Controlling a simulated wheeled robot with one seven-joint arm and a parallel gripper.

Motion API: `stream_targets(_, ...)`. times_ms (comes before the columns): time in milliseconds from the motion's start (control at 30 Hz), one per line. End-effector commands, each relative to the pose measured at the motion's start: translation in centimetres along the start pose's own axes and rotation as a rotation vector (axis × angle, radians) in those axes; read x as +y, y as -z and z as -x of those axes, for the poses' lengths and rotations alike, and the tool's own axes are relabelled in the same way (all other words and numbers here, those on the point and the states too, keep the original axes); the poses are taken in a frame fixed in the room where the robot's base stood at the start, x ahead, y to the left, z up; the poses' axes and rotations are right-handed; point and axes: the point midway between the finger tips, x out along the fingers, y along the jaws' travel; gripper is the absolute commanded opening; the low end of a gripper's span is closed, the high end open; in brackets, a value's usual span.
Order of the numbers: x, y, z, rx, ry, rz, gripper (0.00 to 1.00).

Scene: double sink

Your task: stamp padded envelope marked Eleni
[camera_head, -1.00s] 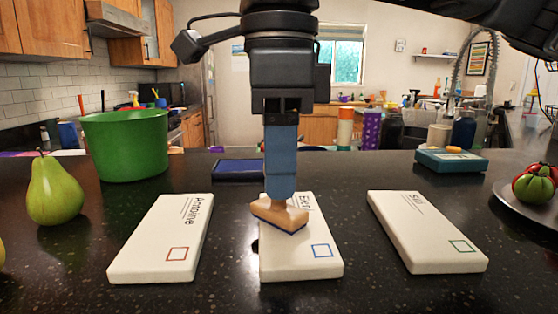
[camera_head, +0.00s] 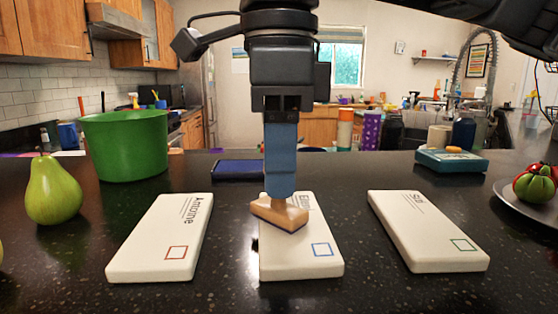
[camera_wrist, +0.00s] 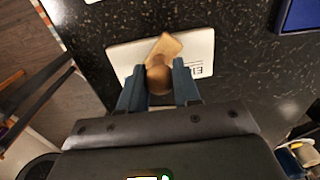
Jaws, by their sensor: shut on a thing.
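The padded envelope marked Eleni (camera_head: 290,262) lies in the middle of the dark counter, with a blue square outline at its near right corner. Its name is partly hidden by my gripper; "El" shows in the wrist view on the envelope (camera_wrist: 202,50). My gripper (camera_head: 281,190) points down and is shut on the wooden stamp (camera_head: 279,213), which is over the envelope's upper left part, left of and behind the blue square. The stamp (camera_wrist: 165,46) also shows between the fingers (camera_wrist: 158,85) in the wrist view. I cannot tell whether its base touches the envelope.
Envelopes marked Antoine (camera_head: 160,240) and, apparently, Sill (camera_head: 425,232) lie left and right. A dark blue ink pad (camera_head: 238,170) is behind. A green pot (camera_head: 125,145), a pear (camera_head: 52,190), a teal box (camera_head: 450,162) and a plate (camera_head: 515,200) stand around.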

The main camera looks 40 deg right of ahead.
Motion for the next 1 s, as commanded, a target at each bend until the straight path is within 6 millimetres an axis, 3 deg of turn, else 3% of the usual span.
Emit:
stream_targets(567,0.0,0.1,-0.2,0.003,-0.002,0.001,0.13)
stream_targets(1000,0.0,0.0,2.6,0.002,-0.001,0.000,0.13)
